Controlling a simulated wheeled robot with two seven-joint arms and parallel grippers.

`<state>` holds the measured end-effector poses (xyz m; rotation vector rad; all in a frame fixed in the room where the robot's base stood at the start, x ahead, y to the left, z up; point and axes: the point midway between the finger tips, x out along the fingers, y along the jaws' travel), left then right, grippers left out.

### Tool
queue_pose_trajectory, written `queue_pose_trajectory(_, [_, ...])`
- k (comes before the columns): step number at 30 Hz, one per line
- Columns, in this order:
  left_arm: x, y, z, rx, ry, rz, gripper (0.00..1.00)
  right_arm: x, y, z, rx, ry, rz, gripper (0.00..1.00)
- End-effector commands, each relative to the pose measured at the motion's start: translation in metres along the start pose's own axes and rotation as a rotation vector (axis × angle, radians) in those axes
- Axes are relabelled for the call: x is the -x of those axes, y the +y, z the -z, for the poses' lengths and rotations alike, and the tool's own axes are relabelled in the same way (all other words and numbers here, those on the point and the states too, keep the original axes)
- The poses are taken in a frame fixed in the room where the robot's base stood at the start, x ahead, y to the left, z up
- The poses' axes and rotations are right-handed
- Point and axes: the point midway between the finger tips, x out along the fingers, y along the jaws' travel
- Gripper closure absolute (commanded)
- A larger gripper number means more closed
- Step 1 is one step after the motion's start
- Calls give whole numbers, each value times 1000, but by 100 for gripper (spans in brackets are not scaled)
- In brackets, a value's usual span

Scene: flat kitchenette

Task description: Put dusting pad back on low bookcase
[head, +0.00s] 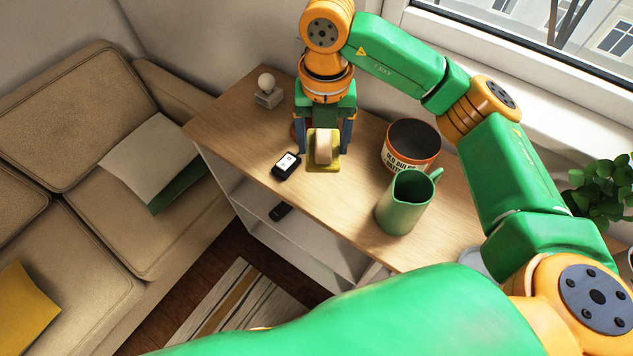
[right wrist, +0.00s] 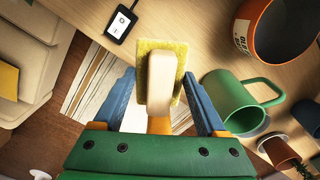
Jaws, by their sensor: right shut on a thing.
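The dusting pad is a yellow pad (head: 330,165) with a pale rounded handle. It is at my right gripper (head: 324,146), whose blue fingers are on either side of it, shut on it. In the right wrist view the pad (right wrist: 146,62) and its handle lie between the fingertips (right wrist: 163,95). The low bookcase (head: 235,125) has a wooden top and white shelves. The pad is over its top, near the front edge; I cannot tell whether it touches the wood. My left gripper is not in view.
A black device with a white screen (head: 287,165) lies just left of the pad. An orange-rimmed pot (head: 410,145) and a green pitcher (head: 405,205) stand to the right. A small round-topped ornament (head: 267,90) stands at the back left. Bare wood shows at the left.

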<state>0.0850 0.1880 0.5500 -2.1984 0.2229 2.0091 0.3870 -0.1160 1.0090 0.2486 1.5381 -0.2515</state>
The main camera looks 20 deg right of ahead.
Motion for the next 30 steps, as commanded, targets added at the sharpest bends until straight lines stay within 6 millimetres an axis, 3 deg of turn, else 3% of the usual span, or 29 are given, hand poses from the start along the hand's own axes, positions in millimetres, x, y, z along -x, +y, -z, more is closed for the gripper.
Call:
queue_pose_trajectory(4, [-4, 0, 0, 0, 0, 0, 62, -12, 4, 0, -380, 14, 3, 78])
queue_pose_trajectory(9, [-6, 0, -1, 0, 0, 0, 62, -26, 5, 0, -579, 24, 8, 78])
queue_pose_trajectory(15, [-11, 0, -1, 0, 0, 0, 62, -70, 4, 1, -593, 23, 10, 78])
queue_pose_trajectory(21, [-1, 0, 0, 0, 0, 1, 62, -108, 4, 1, -593, 22, 10, 78])
queue_pose_trajectory(30, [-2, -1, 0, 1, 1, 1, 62, -117, 4, 1, -589, 18, 7, 78])
